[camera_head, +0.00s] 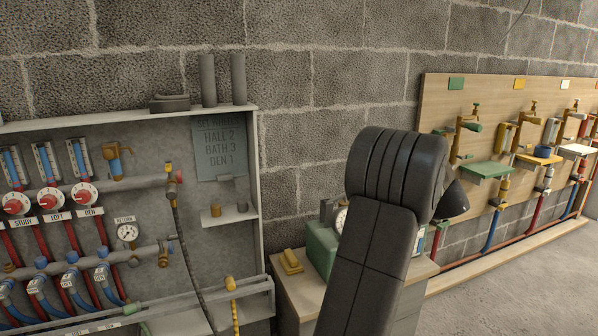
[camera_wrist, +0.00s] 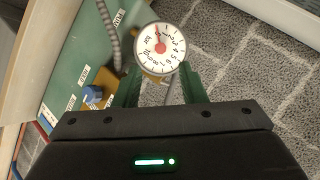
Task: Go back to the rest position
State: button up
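My gripper (camera_wrist: 160,82) shows in the wrist view as two green fingers standing apart. Wall blocks show through the gap between them, and I see nothing clamped there. A round white pressure gauge (camera_wrist: 160,48) with a red centre lies just beyond the fingertips, with a brass part under it. Whether a finger touches it I cannot tell. In the head view my dark arm rises in front of the bench, and my gripper is hidden behind it. Part of a gauge (camera_head: 340,219) shows beside the arm at a green box (camera_head: 320,247).
The wrist view shows a green labelled panel (camera_wrist: 75,75) with a blue knob (camera_wrist: 92,95) and a grey hose (camera_wrist: 107,32). A manifold cabinet (camera_head: 255,170) stands left, a wooden valve board (camera_head: 440,105) right. A yellow block (camera_head: 290,262) lies on the bench (camera_head: 290,292). Right floor is clear.

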jog(key=b+x, duration=0.1)
jog(key=x, duration=0.7)
jog(key=shift+b, duration=0.4)
jog(key=p+v, duration=0.4)
jog(key=v, duration=1)
jog(key=w+a+f+m+t+p, duration=0.3)
jog(key=w+a+f+m, duration=0.1)
jog(key=m, duration=0.7)
jog(key=w+a+f+m+t+y+p, duration=0.1)
jog(key=w+a+f+m+t+p, duration=0.2)
jog(key=m, duration=0.8)
jog(key=shift+w+a+f+t, duration=0.4)
jog(key=shift+w+f+t, duration=0.25)
jog(key=shift+f, duration=0.25)
